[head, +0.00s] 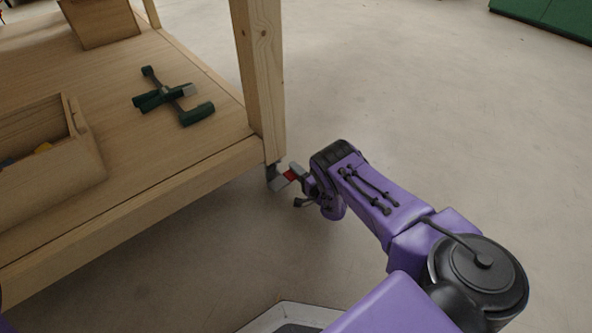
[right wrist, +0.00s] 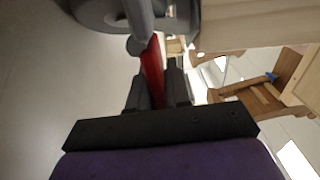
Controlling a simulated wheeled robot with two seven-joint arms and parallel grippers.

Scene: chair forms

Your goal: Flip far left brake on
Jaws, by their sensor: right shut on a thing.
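A red brake lever (head: 289,175) sits low beside the near corner leg of a wooden workbench, next to a grey caster (head: 271,178). My right gripper (head: 299,180) reaches in from the right and is shut on the lever. In the right wrist view the red lever (right wrist: 152,70) runs up between the dark fingers of the right gripper (right wrist: 158,88), towards the grey caster wheel (right wrist: 105,12). The lever's exact tilt is hard to tell. My left gripper is not in view.
The wooden bench (head: 125,205) fills the left, its post (head: 258,75) rising just above the caster. Green-handled clamps (head: 172,97) and an open wooden box (head: 75,150) lie on its shelf. A wooden chair-like form (right wrist: 262,98) shows in the right wrist view.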

